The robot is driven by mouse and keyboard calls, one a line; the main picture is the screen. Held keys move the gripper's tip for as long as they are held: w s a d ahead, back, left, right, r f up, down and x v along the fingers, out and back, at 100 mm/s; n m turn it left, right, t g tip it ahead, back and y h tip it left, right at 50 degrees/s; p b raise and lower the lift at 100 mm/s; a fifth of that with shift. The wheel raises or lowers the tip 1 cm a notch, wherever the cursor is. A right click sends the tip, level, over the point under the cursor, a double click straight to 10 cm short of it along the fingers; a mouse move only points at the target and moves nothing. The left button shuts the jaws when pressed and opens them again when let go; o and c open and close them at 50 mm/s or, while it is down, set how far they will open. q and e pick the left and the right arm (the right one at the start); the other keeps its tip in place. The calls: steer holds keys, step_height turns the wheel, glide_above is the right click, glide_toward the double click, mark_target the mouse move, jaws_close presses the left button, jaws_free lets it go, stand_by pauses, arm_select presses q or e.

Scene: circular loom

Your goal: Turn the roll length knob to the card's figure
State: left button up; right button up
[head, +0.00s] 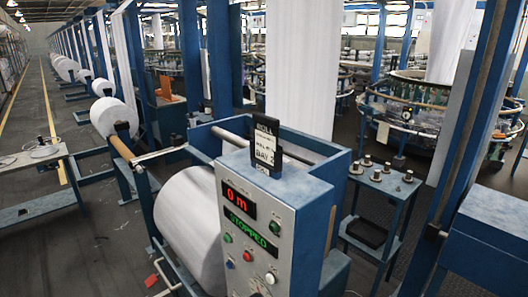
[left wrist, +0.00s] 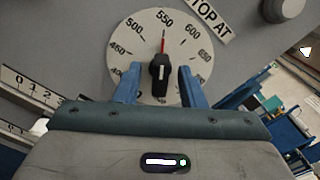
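The roll length knob (left wrist: 159,72) is black with a red pointer, on a round white dial (left wrist: 133,50) marked from about 400 to 650. The pointer stands close to 550. My left gripper (left wrist: 157,80) is open, with its blue fingers on either side of the knob and a gap at each side. In the head view the knob is at most a sliver at the bottom edge, and neither gripper shows. The card (head: 265,146) stands in a black holder on top of the control cabinet; it reads ROLL and BAY 2, and I cannot read a figure on it.
The cabinet's front (head: 262,220) carries a red display (head: 238,201) reading 0 m, a green STOPPED display (head: 250,231) and several buttons. A white fabric roll (head: 190,230) lies left of it. A small blue table (head: 385,184) with several metal pieces stands to the right.

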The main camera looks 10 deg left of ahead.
arm_select(q)
steer(key=v, duration=0.7)
stand_by(1.2)
